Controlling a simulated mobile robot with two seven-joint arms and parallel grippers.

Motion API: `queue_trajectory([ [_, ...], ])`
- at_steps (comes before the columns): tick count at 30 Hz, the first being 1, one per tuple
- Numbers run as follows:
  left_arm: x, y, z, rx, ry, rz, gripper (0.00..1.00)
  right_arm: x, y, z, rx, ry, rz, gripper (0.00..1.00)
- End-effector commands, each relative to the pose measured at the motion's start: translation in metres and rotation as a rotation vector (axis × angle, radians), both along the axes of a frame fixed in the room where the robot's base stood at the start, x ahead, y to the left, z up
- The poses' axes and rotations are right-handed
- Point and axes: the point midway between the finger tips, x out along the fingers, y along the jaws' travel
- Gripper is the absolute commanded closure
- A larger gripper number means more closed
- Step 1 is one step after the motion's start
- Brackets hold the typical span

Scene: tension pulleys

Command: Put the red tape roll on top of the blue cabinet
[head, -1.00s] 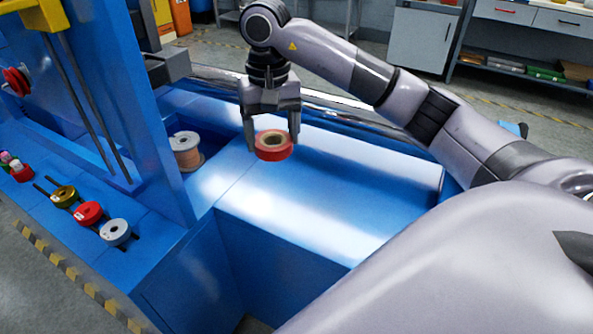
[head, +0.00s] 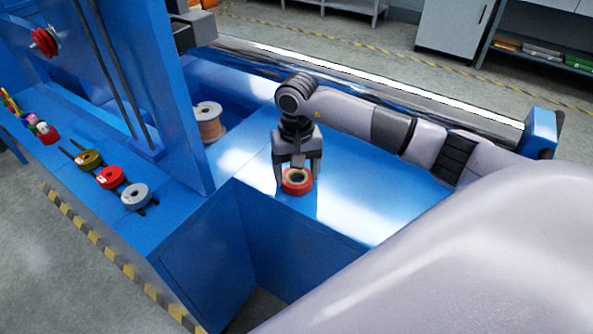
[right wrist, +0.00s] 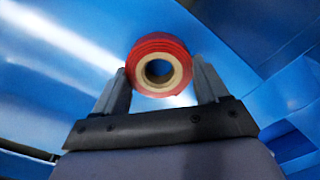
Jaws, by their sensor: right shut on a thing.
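The red tape roll (head: 297,182) has a pale core and is between the fingers of my right gripper (head: 298,172), which is shut on it. In the right wrist view the roll (right wrist: 160,68) sits between the two fingertips (right wrist: 160,75), its hole facing the camera. The blue cabinet (head: 360,195) has a broad flat top, and the roll is over the near left part of it. I cannot tell whether the roll touches the surface. My left gripper is not in view.
A copper-coloured wire spool (head: 209,122) stands left of the cabinet top, behind a blue upright panel (head: 170,90). Several small spools, one red (head: 110,177) and one grey (head: 136,195), lie along the left ledge. A shiny metal roller (head: 380,85) runs along the back. The cabinet top around the roll is clear.

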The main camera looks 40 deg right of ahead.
Motion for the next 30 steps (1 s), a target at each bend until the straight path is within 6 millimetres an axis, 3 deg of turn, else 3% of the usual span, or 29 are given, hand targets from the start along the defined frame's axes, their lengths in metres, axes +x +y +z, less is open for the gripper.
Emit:
queue_trajectory([
  [10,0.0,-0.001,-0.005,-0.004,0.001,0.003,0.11,0.001,0.0,-0.004,0.0,-0.002,0.0,0.58],
  [11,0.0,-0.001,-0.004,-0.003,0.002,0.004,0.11,0.001,0.0,-0.003,0.0,-0.002,0.0,0.17],
  [12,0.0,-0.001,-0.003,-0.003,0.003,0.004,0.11,0.0,0.0,-0.002,0.001,-0.001,0.0,0.04],
  [13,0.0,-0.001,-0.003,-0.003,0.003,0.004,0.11,0.0,0.0,-0.002,0.001,-0.001,0.0,0.01],
  [24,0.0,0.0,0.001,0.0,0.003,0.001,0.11,0.0,0.0,0.003,0.001,-0.001,0.0,0.01],
  [30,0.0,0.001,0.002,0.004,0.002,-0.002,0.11,0.002,-0.001,0.037,0.0,-0.006,0.001,0.01],
])
